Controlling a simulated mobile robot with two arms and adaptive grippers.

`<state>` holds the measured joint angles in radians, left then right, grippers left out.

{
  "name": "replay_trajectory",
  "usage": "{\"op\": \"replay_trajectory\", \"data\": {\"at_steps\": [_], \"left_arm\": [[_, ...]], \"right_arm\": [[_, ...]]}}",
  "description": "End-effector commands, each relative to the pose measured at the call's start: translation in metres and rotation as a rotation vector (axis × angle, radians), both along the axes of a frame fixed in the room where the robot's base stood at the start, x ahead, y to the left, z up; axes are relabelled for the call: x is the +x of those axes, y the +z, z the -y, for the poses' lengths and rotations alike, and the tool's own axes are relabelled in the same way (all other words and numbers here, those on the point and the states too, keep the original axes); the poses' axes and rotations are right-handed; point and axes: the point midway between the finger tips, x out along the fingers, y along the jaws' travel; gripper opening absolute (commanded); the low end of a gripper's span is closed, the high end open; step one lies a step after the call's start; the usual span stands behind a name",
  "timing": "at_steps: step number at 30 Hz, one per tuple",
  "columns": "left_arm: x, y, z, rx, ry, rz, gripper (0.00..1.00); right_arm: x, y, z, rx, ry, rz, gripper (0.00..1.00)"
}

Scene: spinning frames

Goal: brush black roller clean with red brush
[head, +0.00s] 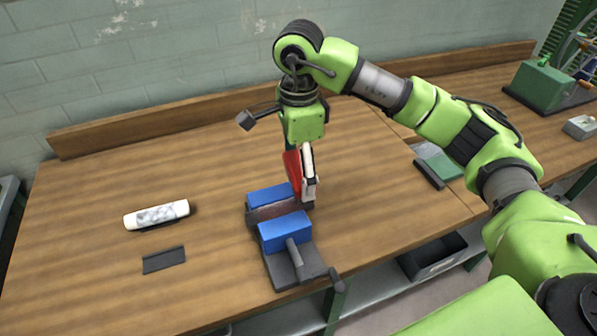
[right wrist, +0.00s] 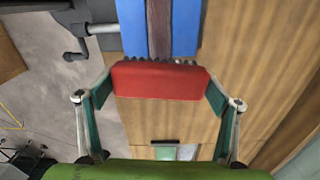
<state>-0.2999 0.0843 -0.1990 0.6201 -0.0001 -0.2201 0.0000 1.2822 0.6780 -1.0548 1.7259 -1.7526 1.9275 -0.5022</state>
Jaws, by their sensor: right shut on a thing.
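My right gripper (head: 307,178) is shut on the red brush (head: 291,164), just above the right end of the blue-jawed vise. In the right wrist view the brush (right wrist: 160,80) spans between my two fingers (right wrist: 160,90), its dark bristles facing the vise. A long dark, brownish roller (head: 272,209) lies clamped between the two blue jaws; it also shows in the right wrist view (right wrist: 159,28). The bristles are close to its near end there; I cannot tell if they touch it. My left gripper is not in view.
The vise (head: 285,230) stands near the table's front edge, its handle sticking out over the edge. A white cylinder with grey marks (head: 157,214) and a flat dark plate (head: 164,260) lie to the left. A dark block (head: 429,174) lies right. The table's left part is mostly clear.

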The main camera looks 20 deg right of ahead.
Motion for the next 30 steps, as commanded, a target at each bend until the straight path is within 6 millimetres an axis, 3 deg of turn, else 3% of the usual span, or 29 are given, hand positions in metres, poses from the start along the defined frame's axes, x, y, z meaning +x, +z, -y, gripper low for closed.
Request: {"op": "replay_trajectory", "data": {"at_steps": [9,30], "left_arm": [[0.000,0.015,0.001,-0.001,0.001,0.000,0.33],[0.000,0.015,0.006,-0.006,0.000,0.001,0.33]], "right_arm": [[-0.002,0.029,0.001,0.001,-0.003,0.002,0.63],[-0.002,0.030,0.001,0.001,-0.003,0.001,0.63]]}}
